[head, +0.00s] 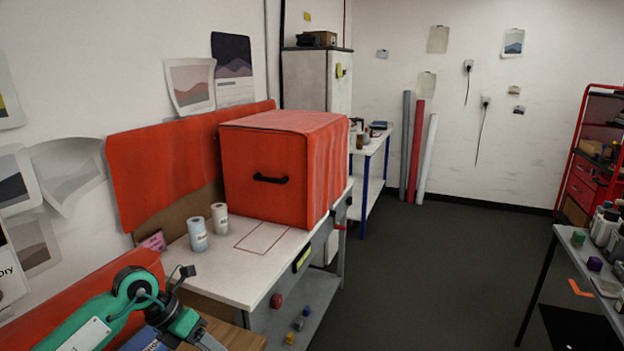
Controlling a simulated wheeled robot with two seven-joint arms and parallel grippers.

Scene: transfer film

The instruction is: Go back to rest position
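My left arm, teal and black with a white label, comes in from the bottom left corner. Its dark wrist end, with my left gripper (203,338), is low in the picture, over the edge of a wooden surface (232,334). The fingers are too small and too cut off by the lower border to tell whether they are open or shut. I see nothing clearly held there. My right arm and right gripper are outside the picture.
A white workbench (220,266) carries a big red box (265,170) with a black handle and two pale rolls (197,235) (220,217). A cluttered table (570,240) stands at right, before a red shelf unit (588,150). The grey floor (430,270) between is open.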

